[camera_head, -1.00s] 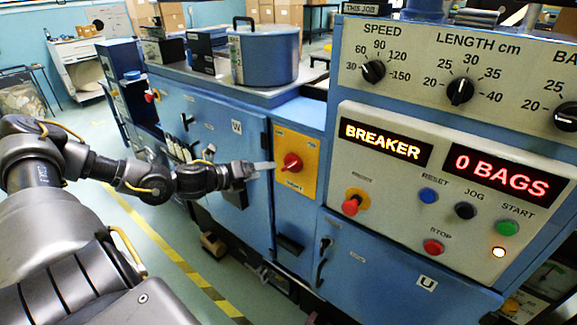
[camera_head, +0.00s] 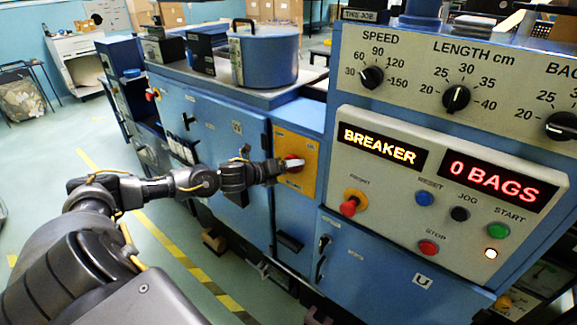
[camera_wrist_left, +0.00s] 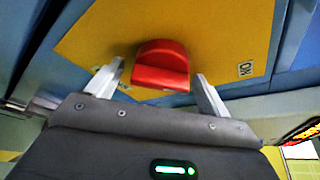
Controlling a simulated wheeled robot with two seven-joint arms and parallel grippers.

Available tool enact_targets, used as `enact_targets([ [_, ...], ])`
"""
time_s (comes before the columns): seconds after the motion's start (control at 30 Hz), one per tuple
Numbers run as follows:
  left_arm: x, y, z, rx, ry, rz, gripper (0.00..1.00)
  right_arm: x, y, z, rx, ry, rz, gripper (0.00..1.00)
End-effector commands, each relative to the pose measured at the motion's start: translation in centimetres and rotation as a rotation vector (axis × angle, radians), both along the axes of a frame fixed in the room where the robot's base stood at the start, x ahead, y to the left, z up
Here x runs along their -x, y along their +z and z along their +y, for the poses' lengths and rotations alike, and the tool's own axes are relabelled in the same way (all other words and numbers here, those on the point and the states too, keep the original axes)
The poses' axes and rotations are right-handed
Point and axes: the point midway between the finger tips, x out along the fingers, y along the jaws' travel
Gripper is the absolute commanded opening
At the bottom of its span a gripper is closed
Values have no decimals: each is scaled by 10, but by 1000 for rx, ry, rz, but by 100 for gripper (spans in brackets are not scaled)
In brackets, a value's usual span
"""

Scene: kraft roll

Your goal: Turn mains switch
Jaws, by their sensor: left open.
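The mains switch is a red rotary knob (camera_wrist_left: 161,66) on a yellow plate (camera_head: 309,165), fixed to the blue machine front. In the left wrist view the plate also fills the upper middle (camera_wrist_left: 230,35), with an "ON" label at its right. My left gripper (camera_head: 292,163) is at the plate, and its fingers partly cover the knob in the head view. In the wrist view my left gripper (camera_wrist_left: 160,78) is open, one finger on each side of the knob, with gaps showing. My right gripper is not in view.
A control panel (camera_head: 440,205) with buttons, a red emergency knob (camera_head: 349,207) and displays reading "BREAKER" and "0 BAGS" is right of the plate. A blue pot (camera_head: 264,55) stands on the machine top. Open floor with yellow-black tape (camera_head: 165,240) lies at left.

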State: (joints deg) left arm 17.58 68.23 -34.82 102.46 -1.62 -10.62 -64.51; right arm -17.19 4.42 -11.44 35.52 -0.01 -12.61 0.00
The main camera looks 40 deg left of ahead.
Motion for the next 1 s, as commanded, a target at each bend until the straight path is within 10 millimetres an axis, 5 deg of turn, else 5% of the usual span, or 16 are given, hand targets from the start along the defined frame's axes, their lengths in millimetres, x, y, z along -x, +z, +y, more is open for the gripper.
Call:
enact_targets([
  [0.33,-3,-1,-1,0,-1,0,79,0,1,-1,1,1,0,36],
  [0.67,-3,-1,-1,0,0,0,36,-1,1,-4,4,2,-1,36],
  [1.0,-3,-3,-1,55,1,0,35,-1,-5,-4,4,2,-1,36],
])
